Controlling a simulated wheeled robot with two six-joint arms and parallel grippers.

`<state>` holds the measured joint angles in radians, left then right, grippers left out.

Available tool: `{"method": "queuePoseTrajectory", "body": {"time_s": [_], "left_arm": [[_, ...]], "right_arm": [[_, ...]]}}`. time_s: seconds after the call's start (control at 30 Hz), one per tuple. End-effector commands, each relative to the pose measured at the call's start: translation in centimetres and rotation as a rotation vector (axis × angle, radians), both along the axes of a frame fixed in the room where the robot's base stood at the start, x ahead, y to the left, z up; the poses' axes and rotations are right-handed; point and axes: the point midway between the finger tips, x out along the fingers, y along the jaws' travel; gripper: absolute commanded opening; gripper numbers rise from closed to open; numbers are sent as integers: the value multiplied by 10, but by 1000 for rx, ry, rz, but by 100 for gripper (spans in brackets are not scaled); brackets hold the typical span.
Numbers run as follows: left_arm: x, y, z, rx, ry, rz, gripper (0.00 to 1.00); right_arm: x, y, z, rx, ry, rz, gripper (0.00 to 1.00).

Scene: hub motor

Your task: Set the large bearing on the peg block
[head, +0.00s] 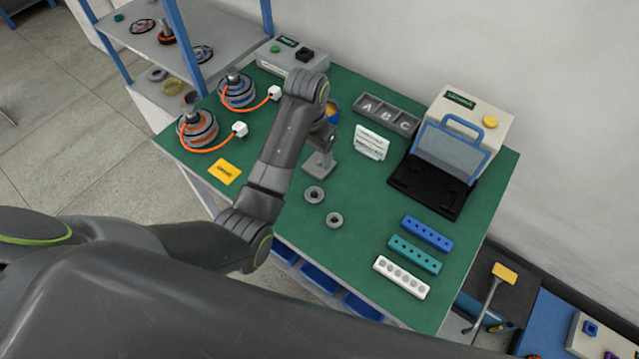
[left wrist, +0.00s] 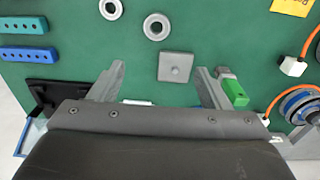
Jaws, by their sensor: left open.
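The large bearing (head: 314,195), a grey ring, lies flat on the green table; it also shows in the left wrist view (left wrist: 156,26). A slightly smaller grey ring (head: 334,220) lies beside it, apart; it shows in the left wrist view too (left wrist: 111,9). The peg block (head: 319,167), a grey square base with a short upright peg, stands just behind the large bearing, its peg bare (left wrist: 175,67). My left gripper (head: 322,138) is above and behind the peg block, its fingers apart and empty (left wrist: 160,70). My right gripper is not seen.
Two hub motors (head: 197,129) with orange cables stand at the left. A white sign (head: 371,142), an ABC tray (head: 386,113) and a machine with a clear lid (head: 452,150) are behind and right. Blue, teal and white hole blocks (head: 402,277) lie front right.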

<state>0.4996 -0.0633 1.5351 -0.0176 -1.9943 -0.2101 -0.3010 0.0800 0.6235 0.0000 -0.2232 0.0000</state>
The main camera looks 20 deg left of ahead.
Motion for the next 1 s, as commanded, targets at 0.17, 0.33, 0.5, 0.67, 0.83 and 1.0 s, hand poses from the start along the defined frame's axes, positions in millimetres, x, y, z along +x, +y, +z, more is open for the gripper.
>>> {"method": "queuePoseTrajectory", "body": {"time_s": [0.17, 0.33, 0.5, 0.67, 0.83, 1.0], "left_arm": [[-1, -1, 0, 16, 26, 3, 71], [-1, -1, -21, 15, 24, 3, 71], [-1, -1, -41, 15, 23, 3, 71], [-3, -2, -62, 14, 30, 3, 71], [-3, -2, -96, 14, 28, 2, 71], [-2, -2, -113, 14, 25, 2, 71]], "right_arm": [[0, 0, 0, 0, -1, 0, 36], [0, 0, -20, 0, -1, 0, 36], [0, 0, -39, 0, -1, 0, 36], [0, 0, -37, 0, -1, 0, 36], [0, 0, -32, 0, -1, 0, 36], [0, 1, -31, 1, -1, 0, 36]]}}
